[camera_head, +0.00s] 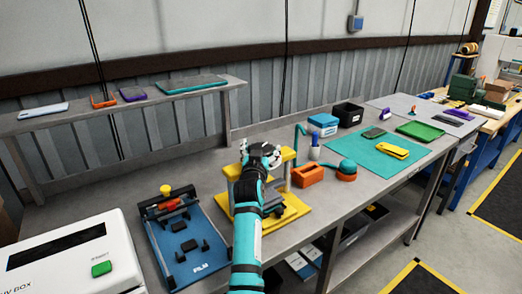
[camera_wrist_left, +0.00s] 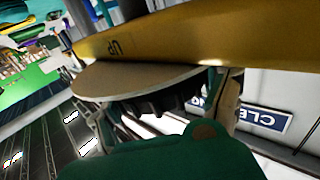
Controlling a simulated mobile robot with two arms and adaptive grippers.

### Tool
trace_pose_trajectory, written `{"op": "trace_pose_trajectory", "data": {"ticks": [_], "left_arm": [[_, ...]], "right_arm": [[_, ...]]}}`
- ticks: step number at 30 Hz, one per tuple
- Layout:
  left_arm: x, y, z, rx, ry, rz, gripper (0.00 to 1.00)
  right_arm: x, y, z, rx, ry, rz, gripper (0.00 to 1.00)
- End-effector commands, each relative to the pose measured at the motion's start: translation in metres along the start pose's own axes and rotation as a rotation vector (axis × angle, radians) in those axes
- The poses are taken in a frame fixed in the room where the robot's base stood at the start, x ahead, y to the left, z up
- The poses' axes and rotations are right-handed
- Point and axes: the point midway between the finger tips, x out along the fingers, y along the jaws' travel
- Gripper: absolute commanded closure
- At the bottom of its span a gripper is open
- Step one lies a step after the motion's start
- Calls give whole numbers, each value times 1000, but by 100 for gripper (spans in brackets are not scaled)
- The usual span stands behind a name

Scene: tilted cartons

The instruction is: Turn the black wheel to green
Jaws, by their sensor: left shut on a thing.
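The yellow press (camera_head: 270,215) stands on the grey workbench, with a yellow crossbar on top. The black wheel (camera_head: 265,149) is at the top of the press, partly covered by my left gripper (camera_head: 262,156). My left gripper is shut on the black wheel, its light fingers around it. In the left wrist view a yellow bar (camera_wrist_left: 200,38) marked "UP" crosses the top, with a pale round disc (camera_wrist_left: 130,80) below it. The fingertips are mostly hidden there, and I cannot make out a green mark on the wheel. My right gripper is not in view.
A blue fixture (camera_head: 190,240) stands left of the press, beside a white box (camera_head: 65,262). A teal mat (camera_head: 365,150) lies further right.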

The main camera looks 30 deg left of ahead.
Motion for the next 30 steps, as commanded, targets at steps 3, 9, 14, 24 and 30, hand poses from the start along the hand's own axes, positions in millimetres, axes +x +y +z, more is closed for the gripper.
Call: {"op": "trace_pose_trajectory", "data": {"ticks": [3, 9, 14, 24, 30], "left_arm": [[0, -1, 1, 2, -2, 6, 51], [1, -4, -1, 7, 4, 85, 51], [0, -2, 0, 4, -1, 132, 51], [0, 0, 1, 1, -2, 137, 13], [0, 0, 1, 1, -2, 137, 0]], "right_arm": [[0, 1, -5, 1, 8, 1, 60], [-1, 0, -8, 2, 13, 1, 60], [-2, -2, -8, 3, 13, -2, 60], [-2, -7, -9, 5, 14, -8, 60], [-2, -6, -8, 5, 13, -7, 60]]}}
